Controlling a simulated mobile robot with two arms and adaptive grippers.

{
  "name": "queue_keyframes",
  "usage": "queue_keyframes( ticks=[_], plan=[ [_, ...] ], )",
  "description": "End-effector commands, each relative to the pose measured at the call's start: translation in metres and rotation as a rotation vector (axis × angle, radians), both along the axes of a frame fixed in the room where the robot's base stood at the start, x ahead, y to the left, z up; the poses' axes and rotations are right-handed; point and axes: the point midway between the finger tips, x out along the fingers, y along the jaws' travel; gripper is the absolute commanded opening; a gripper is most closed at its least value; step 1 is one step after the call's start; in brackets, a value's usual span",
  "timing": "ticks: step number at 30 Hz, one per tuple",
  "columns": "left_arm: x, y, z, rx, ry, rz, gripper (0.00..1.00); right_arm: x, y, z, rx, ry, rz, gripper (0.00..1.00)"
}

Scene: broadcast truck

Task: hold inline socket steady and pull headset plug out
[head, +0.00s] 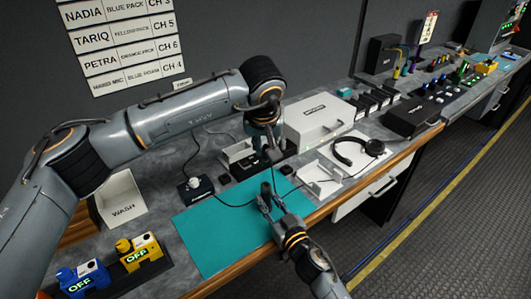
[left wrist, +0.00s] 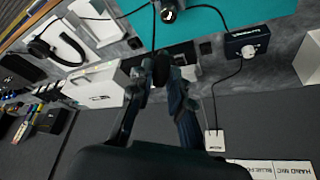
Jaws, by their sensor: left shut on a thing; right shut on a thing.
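My left gripper (head: 268,158) points down above the back edge of the teal mat (head: 215,235). In the left wrist view its fingers (left wrist: 163,72) are closed on a small dark piece, apparently the headset plug; a thin cable runs from it. My right gripper (head: 270,205) reaches in from the lower right over the mat, below the left one. It is shut on a dark upright piece (head: 266,188), apparently the inline socket. The two pieces look apart.
A knob box (head: 196,187) with cables stands left of the mat's back edge. A white case (head: 318,120), an open white tray (head: 318,180) and a black box (head: 408,118) stand behind and right. Blue (head: 80,279) and yellow (head: 139,252) units sit front left. The mat is mostly clear.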

Motion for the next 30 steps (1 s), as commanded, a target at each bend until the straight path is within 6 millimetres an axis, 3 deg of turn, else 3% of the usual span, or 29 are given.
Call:
queue_keyframes(
  ticks=[4,5,8,9,20,30],
  plan=[
    [0.0,0.0,0.0,0.0,0.0,0.0,0.0,0.0,0.0,-0.001,0.0,0.001,0.0,0.0],
    [0.0,0.0,0.0,0.0,0.0,0.0,0.0,0.0,0.0,-0.001,0.0,0.001,0.0,0.3],
    [0.0,0.0,0.0,0.0,0.0,0.0,0.0,0.0,0.0,-0.001,0.0,0.001,0.0,0.51],
    [0.0,0.0,0.0,0.0,0.0,0.0,0.0,0.0,0.0,-0.001,0.0,0.001,0.0,0.53],
    [0.0,0.0,0.0,0.0,0.0,0.0,0.0,-0.005,-0.003,-0.001,0.0,0.001,0.0,0.53],
    [0.0,0.0,0.0,0.0,0.0,0.0,0.0,-0.062,-0.032,-0.002,-0.001,0.003,0.0,0.53]
  ],
)
